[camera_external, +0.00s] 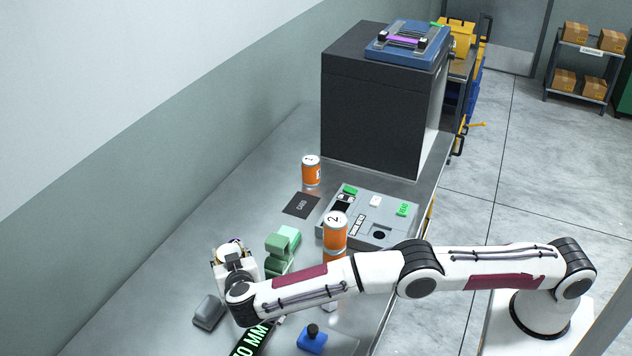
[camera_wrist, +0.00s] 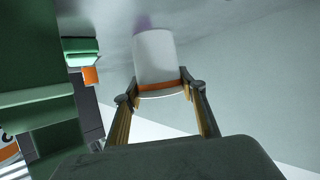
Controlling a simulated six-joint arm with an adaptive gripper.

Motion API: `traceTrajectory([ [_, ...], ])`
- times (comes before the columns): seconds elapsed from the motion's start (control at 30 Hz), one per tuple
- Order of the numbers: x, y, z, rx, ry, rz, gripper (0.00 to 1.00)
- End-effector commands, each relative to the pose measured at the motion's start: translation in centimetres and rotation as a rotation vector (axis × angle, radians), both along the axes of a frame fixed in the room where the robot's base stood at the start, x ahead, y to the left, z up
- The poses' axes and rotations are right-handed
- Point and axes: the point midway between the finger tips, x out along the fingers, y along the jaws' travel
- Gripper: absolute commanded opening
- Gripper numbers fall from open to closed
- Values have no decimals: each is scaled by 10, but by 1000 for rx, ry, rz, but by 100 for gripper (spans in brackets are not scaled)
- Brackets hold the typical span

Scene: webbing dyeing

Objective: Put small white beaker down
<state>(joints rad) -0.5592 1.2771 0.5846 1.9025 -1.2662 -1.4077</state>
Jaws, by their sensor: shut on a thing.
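The small white beaker (camera_wrist: 154,57) fills the upper middle of the wrist view, with an orange band near its near end. My gripper (camera_wrist: 160,90) is shut on it, one finger on each side. In the external view my gripper (camera_external: 234,256) is at the left of the metal bench, left of the green stand. The beaker is mostly hidden there behind the wrist. I cannot tell whether its base touches the bench.
Close to the right of my gripper is the green stand (camera_external: 283,246). Orange cans (camera_external: 311,172), a dark card (camera_external: 301,205) and a grey panel (camera_external: 375,205) stand farther back. Bench behind the gripper looks clear.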

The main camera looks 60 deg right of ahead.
Motion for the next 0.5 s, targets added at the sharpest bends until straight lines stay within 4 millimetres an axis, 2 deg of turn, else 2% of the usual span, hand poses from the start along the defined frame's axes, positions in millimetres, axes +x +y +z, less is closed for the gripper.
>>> traceTrajectory([
  [0.3, 0, 0, -37, -2, 2, 1, 26],
  [0.5, 0, 0, -41, -1, 0, 1, 26],
])
